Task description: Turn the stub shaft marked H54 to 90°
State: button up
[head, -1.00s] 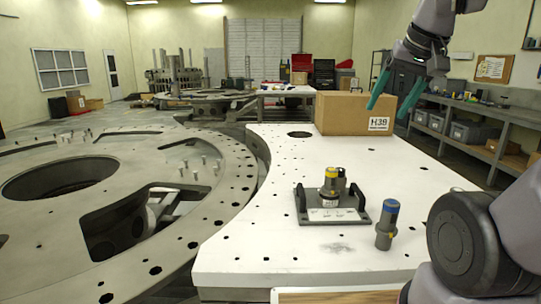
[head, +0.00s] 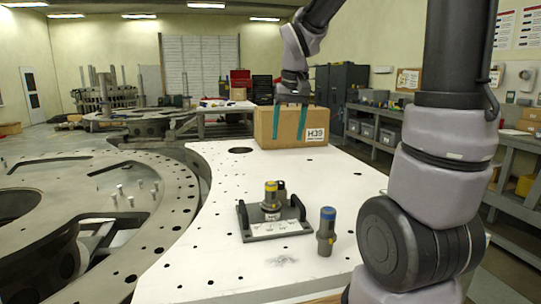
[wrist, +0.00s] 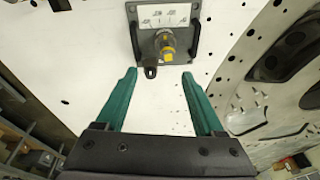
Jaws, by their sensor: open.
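The yellow-capped stub shaft (head: 270,198) stands upright in a grey fixture (head: 243,226) on the white plate. A dark lever-like piece (wrist: 150,70) juts from beside the shaft; its lettering is too small to read. In the wrist view the shaft's yellow end (wrist: 167,50) is near the top, in front of a white marked scale (wrist: 165,16). My gripper (head: 288,134) is open and empty, its teal fingers pointing down beyond the fixture, before the cardboard box. In the wrist view the shaft lies ahead of the open fingertips (wrist: 158,75), apart from them.
A blue-capped cylinder (head: 327,232) stands on the white plate (head: 200,255) right of the fixture. A cardboard box (head: 262,128) marked H39 sits at the plate's back. A large grey ring (head: 165,205) with holes and pegs lies left. The plate between fixture and box is clear.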

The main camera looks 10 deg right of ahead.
aim_at(271, 183)
jog(key=w+a+f, duration=0.1)
jog(key=w+f, duration=0.1)
jog(key=f, duration=0.1)
jog(key=w+a+f+n+g, duration=0.1)
jog(key=w+f, duration=0.1)
jog(key=w, duration=0.1)
jog(key=w+f+g, duration=0.1)
jog(key=w+f, duration=0.1)
jog(key=f, duration=0.1)
jog(key=shift+w+a+f+n, duration=0.15)
jog(key=shift+a+f+n, duration=0.15)
jog(key=shift+a+f, duration=0.1)
jog(key=shift+f, duration=4.45)
jog(key=c, duration=1)
jog(key=shift+c, duration=0.2)
jog(key=n, duration=0.8)
jog(key=o, duration=1)
